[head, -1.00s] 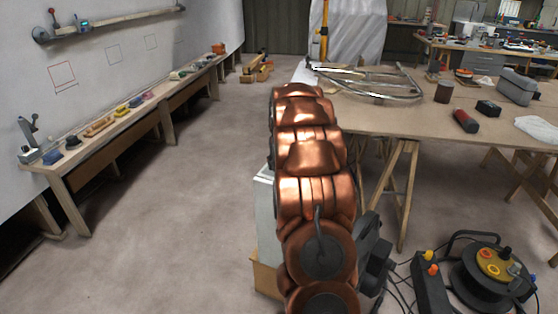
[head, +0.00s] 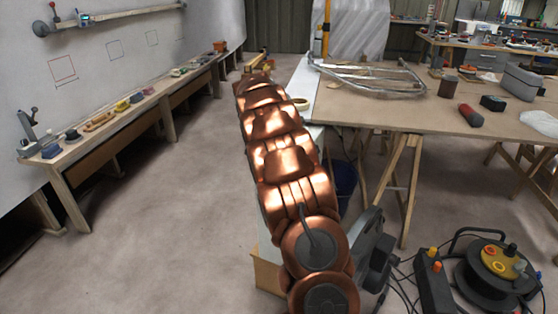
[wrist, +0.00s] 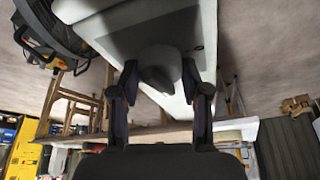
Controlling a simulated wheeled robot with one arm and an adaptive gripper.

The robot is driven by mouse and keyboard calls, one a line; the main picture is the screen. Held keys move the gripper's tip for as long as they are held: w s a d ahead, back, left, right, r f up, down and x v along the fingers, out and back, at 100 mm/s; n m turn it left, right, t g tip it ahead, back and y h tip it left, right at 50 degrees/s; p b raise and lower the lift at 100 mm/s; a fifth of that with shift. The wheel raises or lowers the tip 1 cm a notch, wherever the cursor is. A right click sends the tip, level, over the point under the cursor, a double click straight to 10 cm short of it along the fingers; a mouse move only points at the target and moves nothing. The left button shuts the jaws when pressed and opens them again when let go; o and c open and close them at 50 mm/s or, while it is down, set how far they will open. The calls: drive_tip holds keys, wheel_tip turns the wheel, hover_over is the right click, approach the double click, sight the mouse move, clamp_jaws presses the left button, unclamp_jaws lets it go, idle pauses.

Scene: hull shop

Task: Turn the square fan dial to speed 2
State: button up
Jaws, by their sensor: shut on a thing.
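The fan dial (wrist: 160,66) shows in the wrist view as a dark grey knob on a dark plate (wrist: 150,28) set into a pale, box-like body (wrist: 205,55). My gripper (wrist: 159,76) has one finger on each side of the knob and is shut on it. The outline of the dial and any speed marks cannot be made out. In the head view my own arm covers the dial and the gripper. Part of a white top (head: 303,88) shows beside the arm.
A trestle table (head: 400,112) with a tubular metal frame (head: 370,73) stands to the right. A dark blue bin (head: 345,185) is under it. A cable reel (head: 490,270) lies at the lower right. A long bench (head: 110,128) lines the left wall. The floor between is clear.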

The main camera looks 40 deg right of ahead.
drive_tip(key=shift+d+f+m+g+b, duration=0.1)
drive_tip(key=shift+m+g+b, duration=0.45)
drive_tip(key=shift+m, duration=0.65)
drive_tip(key=shift+s, duration=0.1)
drive_tip(key=o, duration=1.1)
drive_tip(key=shift+o, duration=0.2)
drive_tip(key=shift+a+r, duration=0.2)
drive_tip(key=shift+r, duration=0.15)
drive_tip(key=s+v, duration=0.1)
drive_tip(key=v, duration=1)
drive_tip(key=shift+w+r, duration=0.2)
drive_tip(key=shift+w, duration=0.35)
